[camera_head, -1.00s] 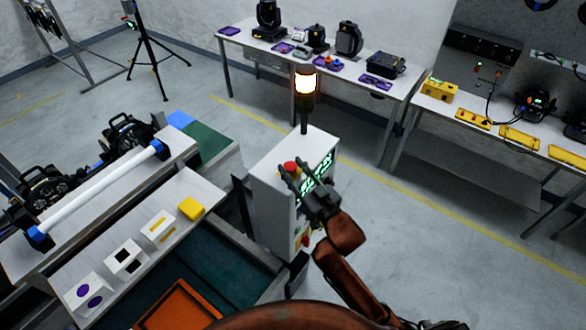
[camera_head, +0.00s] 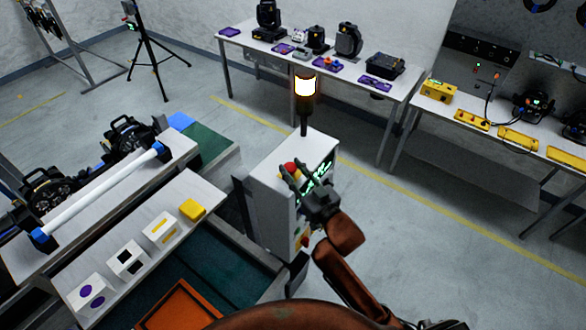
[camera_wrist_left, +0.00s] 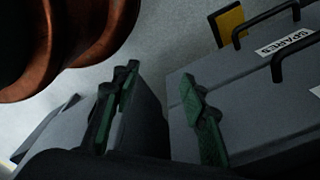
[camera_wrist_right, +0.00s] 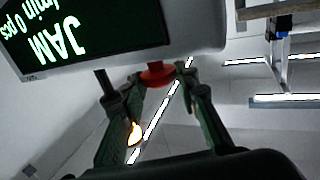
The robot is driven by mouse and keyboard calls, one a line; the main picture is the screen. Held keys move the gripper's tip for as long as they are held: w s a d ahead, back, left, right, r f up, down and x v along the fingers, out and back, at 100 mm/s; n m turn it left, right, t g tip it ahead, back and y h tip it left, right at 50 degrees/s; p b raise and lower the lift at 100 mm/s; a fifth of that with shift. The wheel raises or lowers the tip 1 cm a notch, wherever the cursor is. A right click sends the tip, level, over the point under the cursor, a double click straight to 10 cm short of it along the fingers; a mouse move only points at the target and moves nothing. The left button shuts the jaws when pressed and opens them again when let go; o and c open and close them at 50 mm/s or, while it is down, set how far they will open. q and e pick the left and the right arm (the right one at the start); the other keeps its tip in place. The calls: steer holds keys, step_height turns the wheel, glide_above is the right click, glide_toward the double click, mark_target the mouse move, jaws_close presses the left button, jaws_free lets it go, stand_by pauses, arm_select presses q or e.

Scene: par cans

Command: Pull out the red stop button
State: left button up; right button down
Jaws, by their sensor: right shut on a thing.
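The red stop button (camera_head: 291,167) sits on top of the white control cabinet (camera_head: 270,205), on a yellow base. My right gripper (camera_head: 291,176) is at the button, coming in from the front right. In the right wrist view the red button (camera_wrist_right: 157,74) lies between the two green-padded fingertips (camera_wrist_right: 158,80), which are shut on it. Its lower side is partly hidden in the head view. My left gripper (camera_wrist_left: 155,105) shows only in the left wrist view; its fingers are apart with nothing between them.
The cabinet's screen (camera_wrist_right: 80,35) reads JAM and is close beside the right gripper. A lit lamp (camera_head: 305,88) stands on a post on the cabinet. A bench with printed boxes (camera_head: 126,258) is to the left. A drawer marked SPARES (camera_wrist_left: 255,90) is near my left gripper.

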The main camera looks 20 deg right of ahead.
steer(key=shift+r, duration=0.4)
arm_select(q)
steer(key=shift+r, duration=0.35)
arm_select(e)
steer(key=c, duration=1.8)
jaws_free()
steer(key=shift+c, duration=0.2)
steer(key=o, duration=0.4)
steer(key=shift+f, duration=0.1)
arm_select(q)
steer(key=shift+a, duration=0.15)
